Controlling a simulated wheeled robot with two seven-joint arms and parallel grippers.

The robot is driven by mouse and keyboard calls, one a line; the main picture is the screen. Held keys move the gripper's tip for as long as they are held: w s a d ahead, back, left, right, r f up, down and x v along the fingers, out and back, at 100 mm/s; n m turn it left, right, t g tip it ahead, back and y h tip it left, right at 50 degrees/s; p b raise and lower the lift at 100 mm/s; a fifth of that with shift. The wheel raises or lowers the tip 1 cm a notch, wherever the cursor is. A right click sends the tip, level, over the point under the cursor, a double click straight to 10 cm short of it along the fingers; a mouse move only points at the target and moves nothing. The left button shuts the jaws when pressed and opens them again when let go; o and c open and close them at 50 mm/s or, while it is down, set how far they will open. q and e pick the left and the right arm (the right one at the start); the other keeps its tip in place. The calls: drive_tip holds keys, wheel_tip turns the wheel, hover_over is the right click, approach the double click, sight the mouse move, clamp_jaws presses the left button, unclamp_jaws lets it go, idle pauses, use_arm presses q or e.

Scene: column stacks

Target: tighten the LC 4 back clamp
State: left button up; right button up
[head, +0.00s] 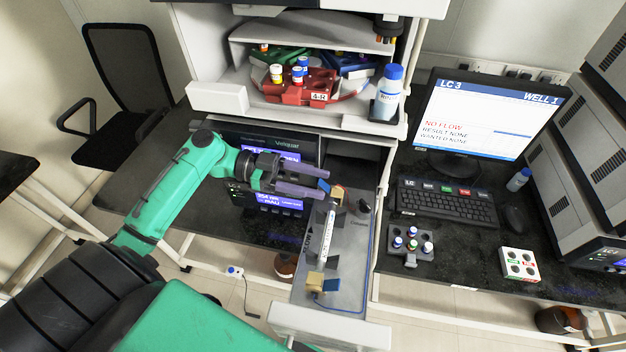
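A white column (327,238) lies lengthwise in an open grey drawer (352,275). At its back end is a tan clamp block (338,191) with a blue lever (324,186). At its front end is another tan block (315,281) with a blue lever (331,285). My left gripper (328,186) reaches in from the left. Its two purple-grey fingers are apart, with tips at the back clamp's blue lever; I cannot tell whether they touch it. The clamp's tightness cannot be told. My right gripper is not in view.
A monitor (490,112) reads LC-3, WELL 1 and NO FLOW. Above the drawer, an open bay holds a red vial rack (300,86) and a blue-capped bottle (388,93). A keyboard (446,204) and a vial block (410,243) stand right of the drawer. A blue tube (374,250) runs along the drawer's right side.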

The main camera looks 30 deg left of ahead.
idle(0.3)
use_arm(q)
drive_tip(key=b+v, duration=0.5)
drive_tip(key=v, duration=0.9)
drive_tip(key=shift+a+b, duration=0.25)
drive_tip(key=shift+b, duration=0.1)
drive_tip(key=shift+s+r, duration=0.15)
